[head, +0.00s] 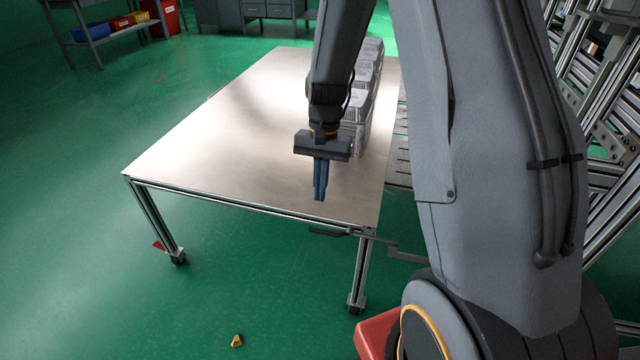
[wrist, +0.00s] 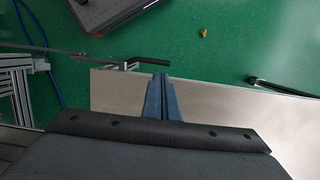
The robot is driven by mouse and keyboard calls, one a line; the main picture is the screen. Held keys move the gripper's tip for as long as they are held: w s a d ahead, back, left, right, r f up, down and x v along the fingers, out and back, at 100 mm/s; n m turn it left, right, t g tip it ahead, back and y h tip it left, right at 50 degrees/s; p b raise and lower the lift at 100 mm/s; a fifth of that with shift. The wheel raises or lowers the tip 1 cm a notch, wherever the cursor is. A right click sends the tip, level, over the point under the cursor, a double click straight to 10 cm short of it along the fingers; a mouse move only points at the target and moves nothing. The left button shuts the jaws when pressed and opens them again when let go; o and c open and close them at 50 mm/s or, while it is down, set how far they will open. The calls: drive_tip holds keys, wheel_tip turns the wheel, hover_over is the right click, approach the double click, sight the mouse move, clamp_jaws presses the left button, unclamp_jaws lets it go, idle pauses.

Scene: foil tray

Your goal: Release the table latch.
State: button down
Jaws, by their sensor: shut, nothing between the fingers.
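In the wrist view the lever (wrist: 150,59) lies just beyond my fingertips, with a gap in the picture. My gripper (head: 320,197) points down with its blue fingers shut and empty, over the table's near right part. It also shows in the wrist view (wrist: 162,76). I cannot tell its exact height above the top.
Stacked foil trays (head: 360,100) stand along the table's right edge, partly hidden behind my arm. A metal frame (head: 590,90) rises at the right. A small yellow object (head: 236,341) lies on the green floor before the table.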

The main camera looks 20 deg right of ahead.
sight(319, 219)
drive_tip(key=f, duration=0.3)
drive_tip(key=s+f, duration=0.1)
drive_tip(key=f, duration=0.2)
drive_tip(key=a+f, duration=0.1)
drive_tip(key=f, duration=0.2)
drive_tip(key=shift+s+f+b, duration=0.15)
drive_tip(key=shift+s+b, duration=0.1)
drive_tip(key=shift+b, duration=0.15)
